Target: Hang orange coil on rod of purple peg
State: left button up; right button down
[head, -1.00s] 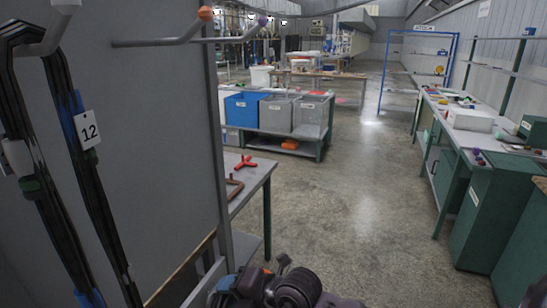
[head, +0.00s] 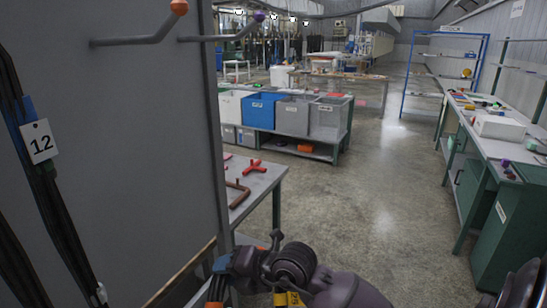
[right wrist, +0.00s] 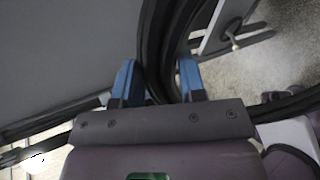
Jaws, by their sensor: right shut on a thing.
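The purple peg (head: 258,17) is a grey rod with a purple tip, standing out from the grey panel at the top of the head view. Its visible rod is bare. My right gripper (right wrist: 159,82), with blue fingertips, is shut on a bundle of black hose (right wrist: 154,45), which loops up and to the right in the right wrist view. No orange mark shows on this hose there, so I cannot confirm its colour tag. In the head view my right gripper is low at the bottom, well below the peg. My left gripper is out of view.
An orange-tipped peg (head: 178,7) is left of the purple one. Black hoses with a "12" tag (head: 40,141) hang at far left. A table (head: 262,183) with a red part (head: 250,166) stands beyond the panel (head: 150,130). The floor (head: 370,200) at right is open.

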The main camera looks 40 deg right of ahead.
jog(key=w+d+r+n+t+b, duration=0.15)
jog(key=d+r+n, duration=0.3)
jog(key=r, duration=0.65)
jog(key=w+d+r+n+t+b, duration=0.15)
jog(key=d+r+n, duration=0.35)
jog(key=r, duration=0.6)
jog(key=s+a+r+n+t+y+b, duration=0.1)
jog(key=s+r+n, duration=0.3)
jog(key=r, duration=0.6)
jog(key=s+r+n+t+y+b, duration=0.1)
jog(key=s+r+n, duration=0.3)
jog(key=r, duration=0.6)
jog(key=w+a+f, duration=0.2)
jog(key=w+a, duration=0.1)
jog(key=w, duration=0.5)
jog(key=w+a+f+p, duration=0.1)
jog(key=w+a+f, duration=0.2)
jog(key=w, duration=0.5)
jog(key=shift+a, duration=0.3)
jog(key=shift+m, duration=0.25)
